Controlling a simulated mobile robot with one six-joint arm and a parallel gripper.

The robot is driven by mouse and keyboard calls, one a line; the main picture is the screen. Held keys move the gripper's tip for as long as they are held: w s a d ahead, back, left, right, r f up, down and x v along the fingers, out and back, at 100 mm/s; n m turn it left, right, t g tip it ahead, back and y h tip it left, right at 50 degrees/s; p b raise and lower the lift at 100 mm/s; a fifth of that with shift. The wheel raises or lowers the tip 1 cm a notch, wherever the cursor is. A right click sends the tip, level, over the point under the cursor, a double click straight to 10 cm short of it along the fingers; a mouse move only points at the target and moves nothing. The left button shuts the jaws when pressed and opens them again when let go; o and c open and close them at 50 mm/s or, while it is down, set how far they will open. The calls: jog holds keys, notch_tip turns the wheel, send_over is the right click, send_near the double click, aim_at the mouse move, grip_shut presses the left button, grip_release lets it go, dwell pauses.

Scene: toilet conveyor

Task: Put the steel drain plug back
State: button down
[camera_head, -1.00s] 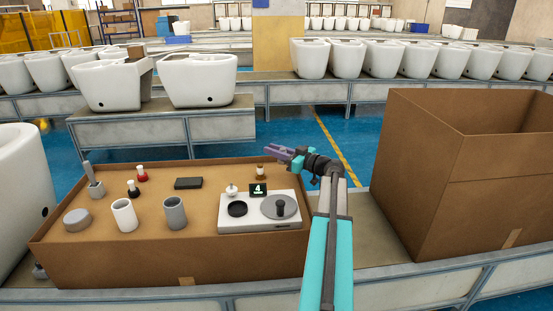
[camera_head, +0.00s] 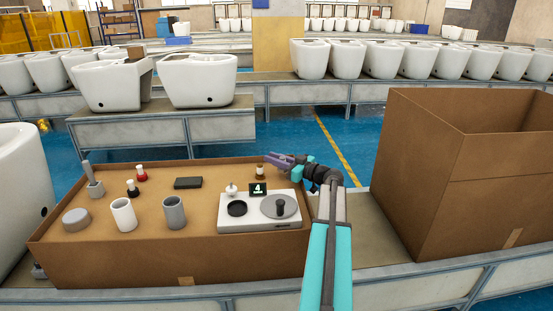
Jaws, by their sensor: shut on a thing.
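My gripper (camera_head: 272,159), with purple fingers, is at the back right of the cardboard box top. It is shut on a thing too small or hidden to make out. A small brown-and-white piece (camera_head: 260,173) stands just below the fingertips; I cannot tell whether they touch it. I cannot pick out the steel drain plug for certain. A small pale knobbed piece (camera_head: 232,190) is at the panel's back left.
The box top (camera_head: 205,225) also holds a grey disc (camera_head: 76,219), a white cup (camera_head: 124,214), a grey cup (camera_head: 175,212), a black block (camera_head: 188,183) and small red and black pieces. A tall open carton (camera_head: 415,180) stands right of my arm.

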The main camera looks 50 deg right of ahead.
jog(key=shift+f+b, duration=0.55)
jog(key=shift+b, duration=0.25)
jog(key=c, duration=1.6)
grip_release()
jog(key=shift+c, duration=0.2)
jog(key=shift+r+p, duration=0.2)
jog(key=shift+p, duration=0.15)
jog(key=shift+r+p, duration=0.55)
jog(key=shift+p, duration=0.3)
jog(key=s, duration=0.4)
jog(key=s+d, duration=0.1)
jog(key=s, duration=0.3)
jog(key=s+d, duration=0.1)
jog(key=s, duration=0.3)
jog(key=shift+f, duration=0.15)
jog(key=shift+w, duration=0.1)
